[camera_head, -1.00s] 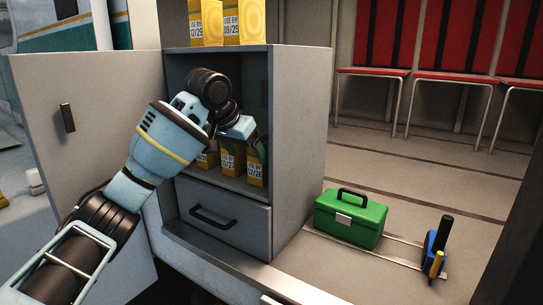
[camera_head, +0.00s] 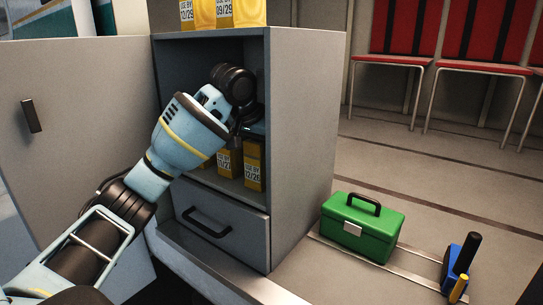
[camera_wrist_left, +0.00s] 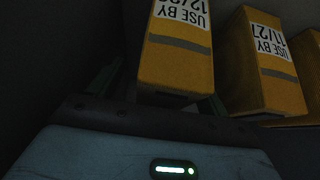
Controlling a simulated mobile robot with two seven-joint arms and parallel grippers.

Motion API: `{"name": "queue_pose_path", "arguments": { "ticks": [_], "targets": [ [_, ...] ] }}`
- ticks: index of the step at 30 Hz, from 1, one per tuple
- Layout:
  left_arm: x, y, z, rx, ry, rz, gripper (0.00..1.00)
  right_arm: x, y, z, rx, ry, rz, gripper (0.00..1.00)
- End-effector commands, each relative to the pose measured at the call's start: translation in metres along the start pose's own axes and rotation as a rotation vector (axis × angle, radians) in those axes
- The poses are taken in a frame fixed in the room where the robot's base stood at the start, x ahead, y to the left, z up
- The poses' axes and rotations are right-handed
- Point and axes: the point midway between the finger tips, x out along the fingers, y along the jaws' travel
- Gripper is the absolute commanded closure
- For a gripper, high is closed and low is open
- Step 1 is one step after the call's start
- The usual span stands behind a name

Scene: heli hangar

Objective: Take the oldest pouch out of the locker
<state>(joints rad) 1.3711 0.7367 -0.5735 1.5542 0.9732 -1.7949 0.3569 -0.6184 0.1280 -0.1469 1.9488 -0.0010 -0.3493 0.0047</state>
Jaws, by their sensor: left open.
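The grey locker (camera_head: 305,150) stands open, with yellow pouches on its shelf. The right-hand pouch (camera_head: 253,172) reads USE BY 12/26. Left of it, a pouch (camera_head: 225,162) has a label ending in /27, reading 11/27 in the left wrist view (camera_wrist_left: 268,75). My left arm reaches into the locker and hides the shelf's left part; its fingers are mostly hidden in the head view. In the left wrist view my left gripper (camera_wrist_left: 160,98) is open, its fingers on either side of the pouch labelled 12/2- (camera_wrist_left: 175,65), last digit unclear. My right gripper is out of view.
Two yellow pouches, 12/29 (camera_head: 195,12) and 09/29 (camera_head: 237,12), stand on the locker. Its door (camera_head: 75,130) is swung open left; the drawer (camera_head: 222,222) below is shut. A green toolbox (camera_head: 360,228) and a blue item (camera_head: 458,265) stand on the right.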

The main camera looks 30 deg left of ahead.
Motion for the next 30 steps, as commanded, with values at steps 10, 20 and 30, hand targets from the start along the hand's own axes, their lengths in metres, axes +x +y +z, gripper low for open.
{"name": "queue_pose_path", "arguments": {
  "ticks": [10, 20, 30],
  "targets": [
    [0.008, 0.006, 0.006, 0.000, 0.002, 0.000, 0.22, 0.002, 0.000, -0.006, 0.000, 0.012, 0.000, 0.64],
    [0.008, 0.005, 0.006, 0.000, 0.001, 0.000, 0.62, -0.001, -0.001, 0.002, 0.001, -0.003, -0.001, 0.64],
    [0.007, 0.005, 0.005, -0.001, 0.005, 0.000, 0.89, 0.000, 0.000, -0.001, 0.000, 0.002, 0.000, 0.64]
  ]
}}
